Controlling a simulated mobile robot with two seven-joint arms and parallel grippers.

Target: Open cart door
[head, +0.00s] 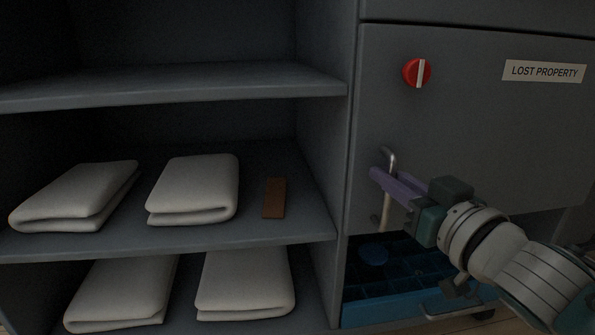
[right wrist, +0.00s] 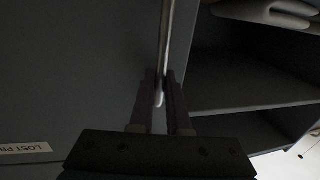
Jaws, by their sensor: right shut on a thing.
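The grey cart door (head: 460,120) fills the right of the head view. It bears a red knob (head: 417,73) with a pale stripe and a "LOST PROPERTY" label (head: 543,71). A slim metal handle (head: 384,212) stands upright near its left edge. My right gripper (head: 388,182) comes in from the right with its purple fingers shut on the handle. In the right wrist view the handle (right wrist: 167,40) runs down between the fingertips (right wrist: 161,95). I cannot tell whether the door is ajar. My left gripper is out of view.
Open shelves (head: 200,85) stand left of the door, holding folded white towels (head: 195,187) and a brown block (head: 274,198). A blue crate (head: 385,310) with compartments shows below the door's lower edge. The upper shelf is empty where I see it.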

